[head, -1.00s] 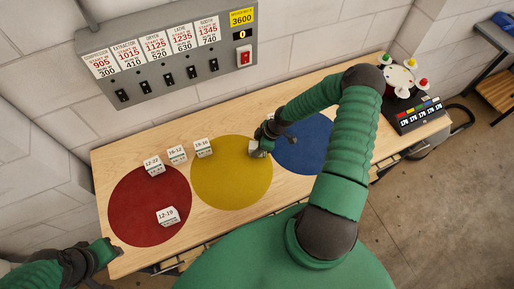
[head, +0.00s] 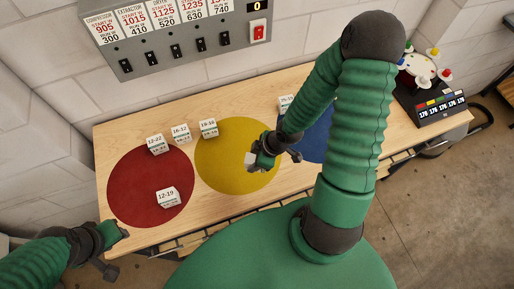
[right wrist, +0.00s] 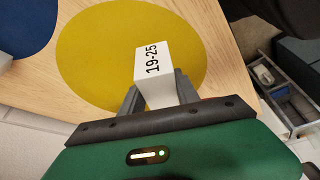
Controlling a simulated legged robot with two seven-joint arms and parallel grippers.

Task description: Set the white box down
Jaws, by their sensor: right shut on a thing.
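The white box (right wrist: 153,72) is marked 19-25 and sits between the two fingers of my right gripper (right wrist: 158,92) in the right wrist view. The right gripper is shut on it. In the head view my right gripper (head: 256,160) is over the right part of the yellow disc (head: 222,178), and the box shows only as a small pale edge there. Whether the box touches the disc I cannot tell. My left gripper (head: 117,250) is at the bench's front left corner, away from the box; its fingers are too small to read.
A white box marked 12-19 (head: 168,197) lies on the red disc (head: 130,200). Several more white boxes, one marked 19-16 (head: 208,128), stand along the back. The blue disc (head: 316,148) is partly behind my right arm. A switch panel (head: 170,40) hangs on the wall.

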